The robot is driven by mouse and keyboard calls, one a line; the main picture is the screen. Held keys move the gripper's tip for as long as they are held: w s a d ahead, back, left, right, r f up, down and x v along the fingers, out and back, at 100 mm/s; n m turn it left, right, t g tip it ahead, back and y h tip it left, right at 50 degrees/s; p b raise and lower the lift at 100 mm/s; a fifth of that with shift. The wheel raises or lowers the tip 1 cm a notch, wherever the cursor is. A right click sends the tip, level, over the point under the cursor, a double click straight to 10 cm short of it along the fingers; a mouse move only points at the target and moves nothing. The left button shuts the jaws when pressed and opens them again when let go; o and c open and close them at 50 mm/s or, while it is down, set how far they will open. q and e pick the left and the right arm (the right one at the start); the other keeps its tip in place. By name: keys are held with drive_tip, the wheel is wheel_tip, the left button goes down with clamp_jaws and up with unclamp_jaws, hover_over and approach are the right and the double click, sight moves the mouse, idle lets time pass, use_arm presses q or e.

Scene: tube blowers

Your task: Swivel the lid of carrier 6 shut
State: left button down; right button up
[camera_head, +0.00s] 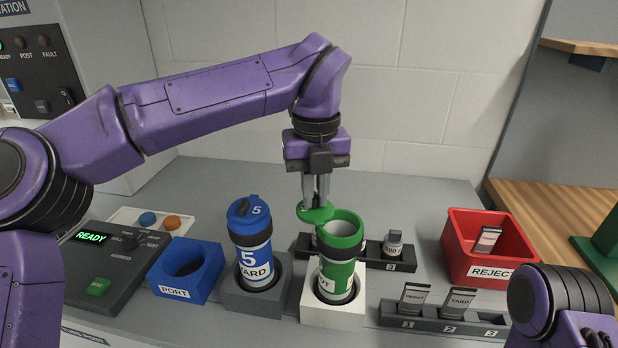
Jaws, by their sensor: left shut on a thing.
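The green carrier (340,262) stands upright in a white holder (333,313). Its number is not readable; its label ends in "OT". Its mouth is open, and its green lid (316,215) is swung out over the left back of the rim. My left gripper (316,203) points straight down, its fingers closed on the lid. My right gripper is not in view; only part of my right arm shows at the lower right.
A blue carrier (250,245) marked 5, with its lid on, stands in a grey holder (252,298) to the left. A blue PORT block (187,269) and a READY panel (100,265) lie further left. Label racks (445,320) and a red REJECT bin (470,270) are right.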

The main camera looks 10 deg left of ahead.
use_arm(q)
drive_tip(key=shift+d+r+m+p, duration=0.2)
drive_tip(key=shift+r+m+p, duration=0.1)
drive_tip(key=shift+m+p, duration=0.15)
drive_tip(key=d+m+p, duration=0.1)
drive_tip(key=m+p, duration=0.4)
drive_tip(key=s+d+m+p, duration=0.1)
drive_tip(key=d+m+p, duration=0.1)
drive_tip(key=m+p, duration=0.4)
drive_tip(key=s+d+m+p, duration=0.1)
drive_tip(key=m+p, duration=0.4)
drive_tip(key=shift+s+d+f+m+p, duration=0.1)
drive_tip(key=shift+d+f+m+p, duration=0.15)
drive_tip(key=shift+d+p, duration=0.1)
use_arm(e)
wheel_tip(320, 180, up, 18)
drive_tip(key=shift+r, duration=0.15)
use_arm(q)
drive_tip(key=c, duration=1.1)
unclamp_jaws()
